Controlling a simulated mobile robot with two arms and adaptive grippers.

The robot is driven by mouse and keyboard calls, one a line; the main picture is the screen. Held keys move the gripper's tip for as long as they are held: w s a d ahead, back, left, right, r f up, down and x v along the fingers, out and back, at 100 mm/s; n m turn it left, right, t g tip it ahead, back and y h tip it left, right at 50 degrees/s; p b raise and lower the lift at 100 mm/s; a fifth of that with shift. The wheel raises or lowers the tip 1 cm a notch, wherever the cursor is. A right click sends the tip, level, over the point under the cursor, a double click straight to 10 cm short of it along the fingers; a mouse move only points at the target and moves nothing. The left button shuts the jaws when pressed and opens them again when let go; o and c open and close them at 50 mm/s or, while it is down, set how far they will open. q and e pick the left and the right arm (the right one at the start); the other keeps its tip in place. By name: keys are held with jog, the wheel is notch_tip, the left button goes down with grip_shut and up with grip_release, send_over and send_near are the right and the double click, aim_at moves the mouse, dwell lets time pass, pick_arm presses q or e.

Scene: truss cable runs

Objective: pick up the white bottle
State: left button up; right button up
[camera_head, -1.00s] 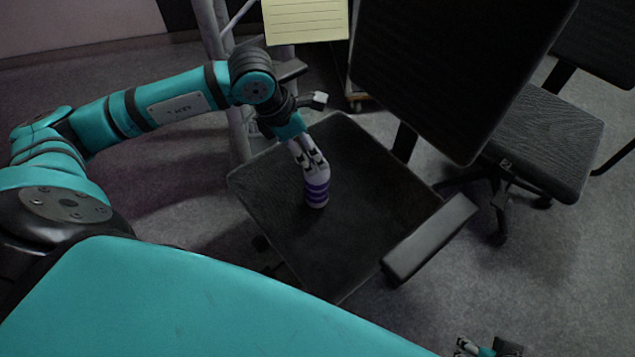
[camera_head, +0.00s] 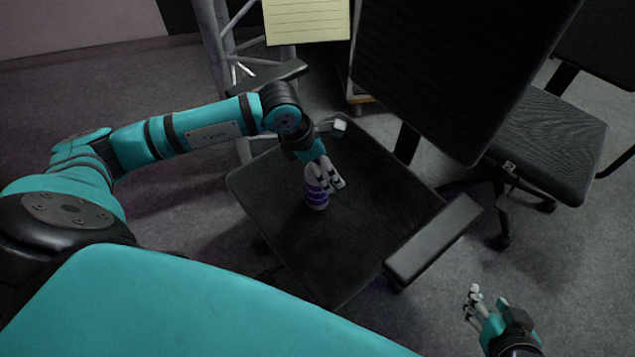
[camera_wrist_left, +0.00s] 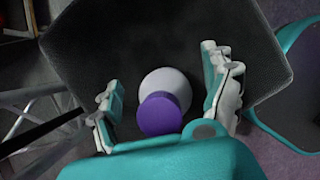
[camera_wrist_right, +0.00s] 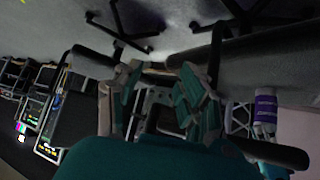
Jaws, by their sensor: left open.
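The white bottle (camera_head: 315,198), with purple bands, stands on the black seat of an office chair (camera_head: 373,237). My left gripper (camera_head: 328,180) is over and beside the bottle, partly covering its upper part. In the left wrist view the bottle (camera_wrist_left: 165,85) shows its purple top and white body between the two spread fingers, with gaps on both sides. My left gripper is open and not closed on it. My right gripper (camera_head: 486,303) is at the lower right, away from the chair seat; its fingers stand apart and empty in the right wrist view (camera_wrist_right: 158,85).
The chair has an armrest (camera_head: 432,240) right of the seat and a tall backrest (camera_head: 450,70) behind. Another chair (camera_head: 545,140) stands at the right. A metal truss (camera_head: 215,50) and a yellow lined sheet (camera_head: 306,22) are behind.

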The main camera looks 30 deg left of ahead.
pick_arm(q)
grip_shut()
dwell(0.4)
jog(key=shift+r, duration=0.1)
